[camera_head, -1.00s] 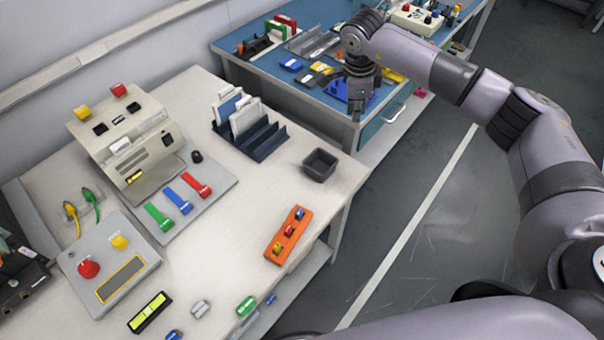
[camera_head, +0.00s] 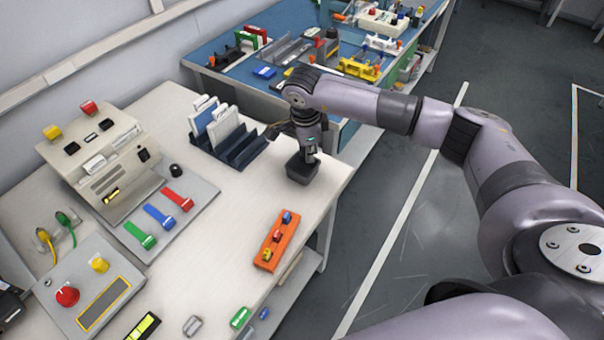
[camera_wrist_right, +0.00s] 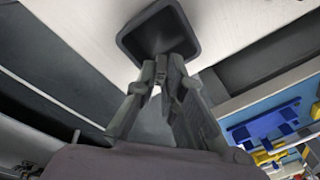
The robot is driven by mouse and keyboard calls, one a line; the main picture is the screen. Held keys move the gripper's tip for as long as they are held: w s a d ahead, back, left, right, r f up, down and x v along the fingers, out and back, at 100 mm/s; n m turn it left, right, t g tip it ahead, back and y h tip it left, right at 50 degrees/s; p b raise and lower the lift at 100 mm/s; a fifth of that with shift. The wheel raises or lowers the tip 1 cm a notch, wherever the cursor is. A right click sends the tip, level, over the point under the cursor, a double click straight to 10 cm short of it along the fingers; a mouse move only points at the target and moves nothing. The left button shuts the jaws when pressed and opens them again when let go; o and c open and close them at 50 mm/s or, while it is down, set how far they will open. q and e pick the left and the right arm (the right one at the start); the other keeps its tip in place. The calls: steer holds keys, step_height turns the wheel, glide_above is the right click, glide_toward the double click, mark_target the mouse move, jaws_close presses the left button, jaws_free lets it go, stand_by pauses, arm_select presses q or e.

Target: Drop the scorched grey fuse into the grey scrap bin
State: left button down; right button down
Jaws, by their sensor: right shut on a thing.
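The grey scrap bin (camera_head: 302,176) is a small dark open box near the right edge of the white table. My right gripper (camera_head: 303,155) points down over it. In the right wrist view the fingertips (camera_wrist_right: 163,72) are close together at the mouth of the bin (camera_wrist_right: 148,38). They are shut on a small grey thing (camera_wrist_right: 162,64), apparently the scorched grey fuse. It is mostly hidden by the fingers, and its scorch marks cannot be made out. My left gripper is not in view.
A dark slotted rack (camera_head: 240,148) with white and blue plates stands left of the bin. An orange holder (camera_head: 277,240) with small coloured parts lies nearer. A light grey part (camera_head: 192,326) lies at the front. A blue workbench (camera_head: 222,72) stands behind.

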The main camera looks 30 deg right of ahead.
steer(key=shift+f, duration=0.55)
steer(key=c, duration=1.6)
jaws_free()
step_height(320, 180, up, 12)
steer(key=s+a, duration=0.1)
steer(key=shift+s+a, duration=0.15)
steer(key=shift+a, duration=0.1)
